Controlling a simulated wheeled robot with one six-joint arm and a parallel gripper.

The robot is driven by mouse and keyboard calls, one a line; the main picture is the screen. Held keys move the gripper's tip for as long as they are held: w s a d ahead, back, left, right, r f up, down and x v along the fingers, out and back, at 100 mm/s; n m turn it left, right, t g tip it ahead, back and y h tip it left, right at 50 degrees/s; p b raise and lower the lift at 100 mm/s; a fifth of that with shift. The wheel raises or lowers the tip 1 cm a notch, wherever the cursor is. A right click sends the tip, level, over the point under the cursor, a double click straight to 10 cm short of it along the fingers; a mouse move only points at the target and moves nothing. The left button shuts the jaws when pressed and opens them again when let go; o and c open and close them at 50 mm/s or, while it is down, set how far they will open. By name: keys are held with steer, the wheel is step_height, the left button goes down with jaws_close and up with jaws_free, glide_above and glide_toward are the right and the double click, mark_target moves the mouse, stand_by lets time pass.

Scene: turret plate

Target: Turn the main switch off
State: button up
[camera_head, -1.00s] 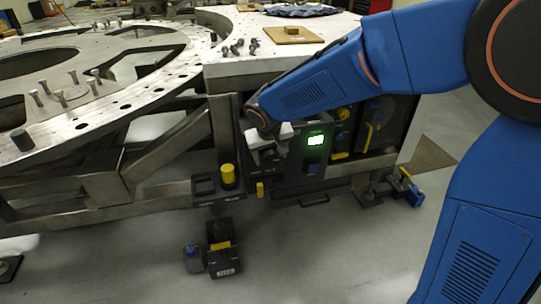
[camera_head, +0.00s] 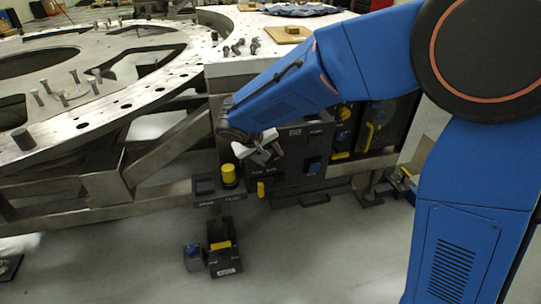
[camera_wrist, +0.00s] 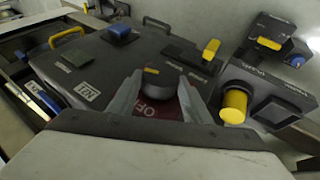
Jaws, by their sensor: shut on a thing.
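The main switch (camera_wrist: 165,74) is a dark round knob with a yellow mark, on a red plate (camera_wrist: 158,108) lettered OFF, in the wrist view. My gripper (camera_wrist: 158,88) is shut on the knob, with one pale finger on each side. In the head view my gripper (camera_head: 266,150) is tilted against the dark control panel (camera_head: 290,175) and hides the knob. The panel's screen (camera_head: 316,143) is dark. The fingers cover part of the plate, so the knob's exact position is hard to read.
A blue button (camera_head: 313,167) and a yellow lever (camera_head: 260,190) are on the panel near my gripper. A box with a yellow knob (camera_head: 228,174) juts out at its left. The metal table (camera_head: 230,68) overhangs above. The floor in front is mostly clear.

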steer(key=h, duration=0.1)
steer(key=t+h, duration=0.1)
steer(key=n+h, duration=0.1)
steer(key=shift+s+a+f, duration=0.1)
steer(key=shift+a+f, duration=0.2)
steer(key=shift+a, duration=0.1)
steer(key=t+h, duration=0.1)
steer(key=h, duration=0.2)
steer(key=shift+a+f+n+t, duration=0.2)
steer(key=shift+f+n+t, duration=0.1)
steer(key=shift+n+t, duration=0.1)
steer(key=h, duration=0.1)
steer(key=n+t+h, duration=0.1)
steer(key=h, duration=0.1)
steer(key=shift+s+f+t, duration=0.1)
steer(key=shift+f+t, duration=0.2)
steer(key=shift+f+n+t+h, duration=0.25)
steer(key=shift+n+t+h, duration=0.35)
steer(key=shift+t+h, duration=0.4)
steer(key=shift+h, duration=0.3)
steer(key=o, duration=1.1)
steer(key=shift+c, duration=0.2)
